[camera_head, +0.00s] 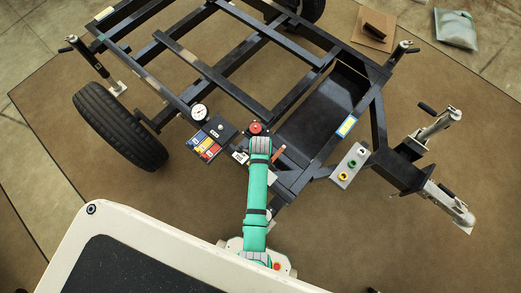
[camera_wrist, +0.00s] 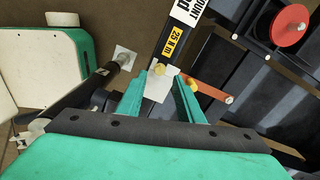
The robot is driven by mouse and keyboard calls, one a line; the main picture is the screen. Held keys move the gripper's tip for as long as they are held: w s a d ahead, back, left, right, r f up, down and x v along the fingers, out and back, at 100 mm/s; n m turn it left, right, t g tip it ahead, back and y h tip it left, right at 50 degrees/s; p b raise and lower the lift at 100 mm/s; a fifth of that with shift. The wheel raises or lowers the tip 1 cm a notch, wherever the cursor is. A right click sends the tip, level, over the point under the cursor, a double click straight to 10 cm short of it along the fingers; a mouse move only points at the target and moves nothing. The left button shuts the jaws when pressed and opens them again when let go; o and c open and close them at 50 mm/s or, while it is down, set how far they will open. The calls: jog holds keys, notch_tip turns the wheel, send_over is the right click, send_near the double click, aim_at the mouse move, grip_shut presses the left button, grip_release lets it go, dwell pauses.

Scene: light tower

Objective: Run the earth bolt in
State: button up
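A small brass-coloured bolt head (camera_wrist: 160,69) shows at the upper edge of a pale plate (camera_wrist: 158,86), below a yellow "25 N m" label (camera_wrist: 174,42) on a black frame bar. A second brass-coloured bolt (camera_wrist: 192,87) sits at the near end of a copper-coloured strip (camera_wrist: 212,90), with a silver fastener at its other end. I cannot tell which of them is the earth bolt. My gripper (camera_wrist: 160,98) has its two teal fingers apart, either side of the pale plate, with nothing visibly held. In the head view the copper strip (camera_head: 279,154) lies right of my arm's end; the fingertips are hidden.
A red knob (camera_wrist: 290,25) stands on the frame near my gripper, also in the head view (camera_head: 255,128). A dial gauge (camera_head: 199,111) and a coloured panel (camera_head: 205,146) lie to the left. A grey button box (camera_head: 351,164) is to the right. A wheel (camera_head: 118,127) stands at left.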

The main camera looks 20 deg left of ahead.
notch_tip(320, 180, up, 7)
dwell(0.3)
jog(key=shift+f, duration=0.1)
dwell(0.4)
jog(key=s+d+r+n+t+y, duration=0.2)
jog(key=s+d+n+t, duration=0.3)
jog(key=s+n+t, duration=0.4)
jog(key=s+d+r+n+t, duration=0.2)
jog(key=s+r+n, duration=0.1)
jog(key=r, duration=0.6)
jog(key=s+d+r+n+t+h, duration=0.1)
jog(key=s+d+r+n+t, duration=0.1)
jog(key=r, duration=0.6)
jog(key=s+d+r+n+t+h, duration=0.1)
jog(key=s+d+r+n+t, duration=0.1)
jog(key=s+r, duration=0.4)
notch_tip(320, 180, up, 4)
jog(key=d+n, duration=0.1)
jog(key=n, duration=0.1)
jog(key=shift+s+d+f+n, duration=0.2)
jog(key=shift+d+n, duration=0.15)
jog(key=shift+n, duration=0.05)
